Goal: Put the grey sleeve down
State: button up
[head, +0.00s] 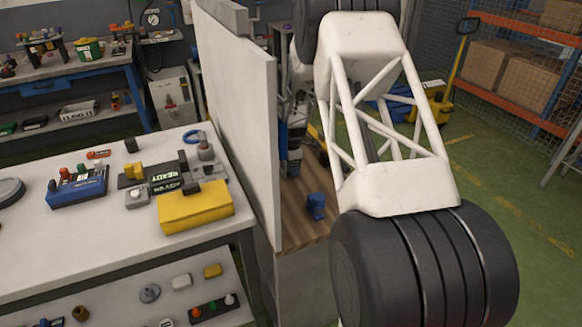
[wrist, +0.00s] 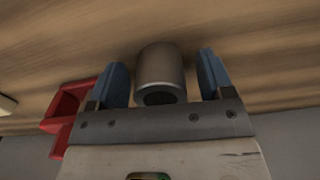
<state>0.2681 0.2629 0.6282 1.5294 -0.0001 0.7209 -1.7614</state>
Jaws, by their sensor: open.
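The grey sleeve (wrist: 161,68) is in the wrist view, a short cylinder with a dark hole in its near end. It shows against the wooden surface (wrist: 255,50); whether it rests on that surface is hard to tell. My gripper (wrist: 162,60) is open, with one blue finger on each side of the sleeve and a narrow gap at both sides. In the head view my white arm hides the gripper, and I do not see the sleeve there.
A red open bin (wrist: 66,112) stands left of my gripper in the wrist view. In the head view a blue object (head: 316,206) is on the wooden top beside a tall pale panel (head: 240,110). A white bench (head: 80,245) with several devices lies left of the panel.

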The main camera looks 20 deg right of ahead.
jog(key=c, duration=1.3)
jog(key=shift+r, duration=0.15)
jog(key=shift+r, duration=4.85)
